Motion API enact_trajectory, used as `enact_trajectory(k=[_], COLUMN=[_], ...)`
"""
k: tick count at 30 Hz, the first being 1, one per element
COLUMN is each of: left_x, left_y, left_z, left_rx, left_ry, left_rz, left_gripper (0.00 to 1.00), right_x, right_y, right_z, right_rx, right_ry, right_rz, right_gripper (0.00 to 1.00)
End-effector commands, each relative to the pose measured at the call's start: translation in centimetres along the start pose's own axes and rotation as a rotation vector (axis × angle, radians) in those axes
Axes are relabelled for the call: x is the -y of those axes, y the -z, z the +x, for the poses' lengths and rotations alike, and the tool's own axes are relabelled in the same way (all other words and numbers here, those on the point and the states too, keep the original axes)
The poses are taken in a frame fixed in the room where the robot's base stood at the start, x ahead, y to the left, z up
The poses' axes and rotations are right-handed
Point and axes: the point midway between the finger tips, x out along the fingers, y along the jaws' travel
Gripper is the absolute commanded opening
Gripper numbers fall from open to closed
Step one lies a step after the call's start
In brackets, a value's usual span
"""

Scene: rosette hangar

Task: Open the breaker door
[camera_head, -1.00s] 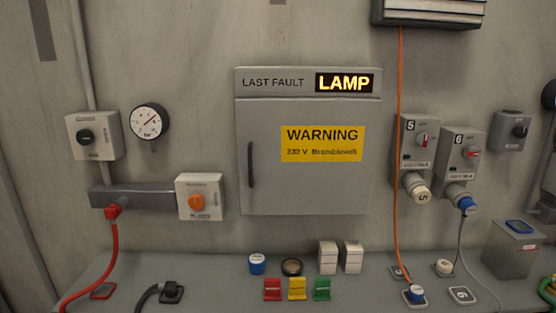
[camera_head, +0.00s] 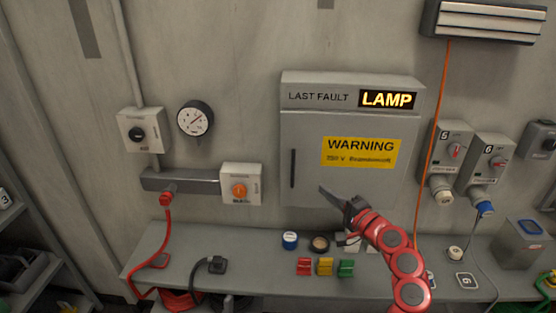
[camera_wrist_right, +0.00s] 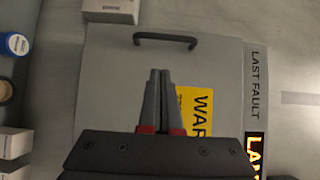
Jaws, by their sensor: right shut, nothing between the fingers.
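The grey breaker door (camera_head: 312,180) is closed on its wall box and carries a yellow WARNING label (camera_head: 360,152). Its dark vertical handle (camera_head: 292,168) is at the door's left edge. Above it a panel (camera_head: 345,97) reads LAST FAULT and LAMP. My right gripper (camera_head: 322,189) is in front of the lower door, right of and a little below the handle in the head view. In the right wrist view the gripper (camera_wrist_right: 160,72) is shut and empty, its tips apart from the handle (camera_wrist_right: 166,40). My left gripper is out of view.
A shelf (camera_head: 240,272) below holds a blue-capped jar (camera_head: 290,241), a dark round item (camera_head: 320,244) and red, yellow and green blocks (camera_head: 325,267). An orange-knob switch box (camera_head: 240,184) is left of the door. An orange cable (camera_head: 437,130) hangs right of it.

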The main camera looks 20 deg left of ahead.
Motion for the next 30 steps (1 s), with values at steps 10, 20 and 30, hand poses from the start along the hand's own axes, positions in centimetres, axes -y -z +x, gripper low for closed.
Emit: enact_trajectory(k=[10, 20, 30], left_x=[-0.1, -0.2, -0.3], left_y=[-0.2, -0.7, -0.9], left_z=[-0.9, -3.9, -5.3], left_rx=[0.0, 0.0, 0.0], left_ry=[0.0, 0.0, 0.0], left_rz=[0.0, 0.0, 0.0], left_gripper=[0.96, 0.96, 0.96], right_x=[0.4, 0.1, 0.5], right_y=[-1.3, -1.3, -1.4], right_z=[3.3, 8.3, 10.1], right_rx=[0.048, 0.042, 0.039], right_ry=[-0.006, -0.004, -0.003], right_rz=[0.002, -0.001, 0.002], right_gripper=[0.0, 0.0, 0.0])
